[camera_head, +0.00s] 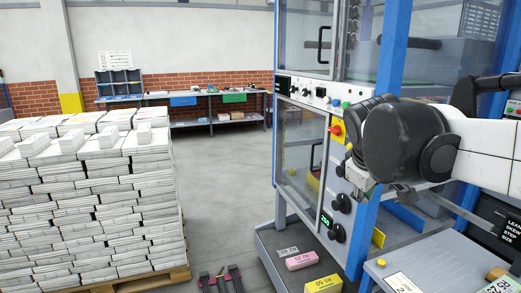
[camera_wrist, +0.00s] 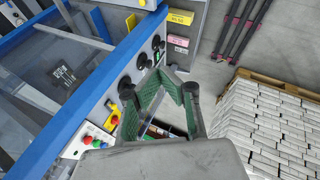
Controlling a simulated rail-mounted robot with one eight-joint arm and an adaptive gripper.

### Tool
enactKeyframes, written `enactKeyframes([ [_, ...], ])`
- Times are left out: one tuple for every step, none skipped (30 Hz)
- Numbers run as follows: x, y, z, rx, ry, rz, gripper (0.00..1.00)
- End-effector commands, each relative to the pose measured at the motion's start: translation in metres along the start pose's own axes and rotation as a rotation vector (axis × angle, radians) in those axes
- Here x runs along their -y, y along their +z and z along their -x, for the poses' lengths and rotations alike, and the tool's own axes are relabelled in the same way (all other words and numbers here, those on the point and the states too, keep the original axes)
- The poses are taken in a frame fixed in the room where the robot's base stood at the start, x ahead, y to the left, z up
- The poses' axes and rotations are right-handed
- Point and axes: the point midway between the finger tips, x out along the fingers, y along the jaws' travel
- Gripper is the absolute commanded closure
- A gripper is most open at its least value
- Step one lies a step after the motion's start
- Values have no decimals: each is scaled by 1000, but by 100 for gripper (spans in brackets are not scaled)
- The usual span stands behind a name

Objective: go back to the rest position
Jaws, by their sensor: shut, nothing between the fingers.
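My gripper (camera_wrist: 164,80) shows in the wrist view with its green-padded fingers brought together and nothing between them. It hangs in front of the blue-framed machine (camera_wrist: 60,125), near the black knobs (camera_wrist: 127,88) on its panel. In the head view my gripper (camera_head: 360,188) is small and partly hidden below my dark wrist, in front of the machine's control panel (camera_head: 338,215).
A pallet of stacked newspapers (camera_head: 90,200) stands at left; the stacks also show at right in the wrist view (camera_wrist: 265,120). Pink (camera_head: 301,260) and yellow (camera_head: 323,284) labelled blocks lie low by the machine. A workbench (camera_head: 190,95) stands far back. Grey floor between is open.

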Motion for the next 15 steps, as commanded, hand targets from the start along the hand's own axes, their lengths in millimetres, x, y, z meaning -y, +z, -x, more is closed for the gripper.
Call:
enactKeyframes([
  [13,16,2,-14,-15,-46,100],
  [20,23,3,-24,-24,-74,100],
  [29,33,4,-37,-36,-112,100],
  [36,40,4,-45,-47,-142,100],
  [43,48,5,-54,-56,-170,100],
  [53,58,5,-65,-70,-208,100],
  [61,65,5,-74,-79,-238,100],
  [68,72,5,-82,-89,-267,100],
  [78,82,4,-92,-102,-305,100],
  [86,89,4,-100,-113,-336,100],
  [93,96,3,-108,-123,-365,100],
  [104,105,2,-118,-136,-403,100],
  [111,111,1,-125,-147,-431,100],
  [118,117,0,-131,-157,-458,100],
  [127,125,-2,-139,-170,-492,100],
])
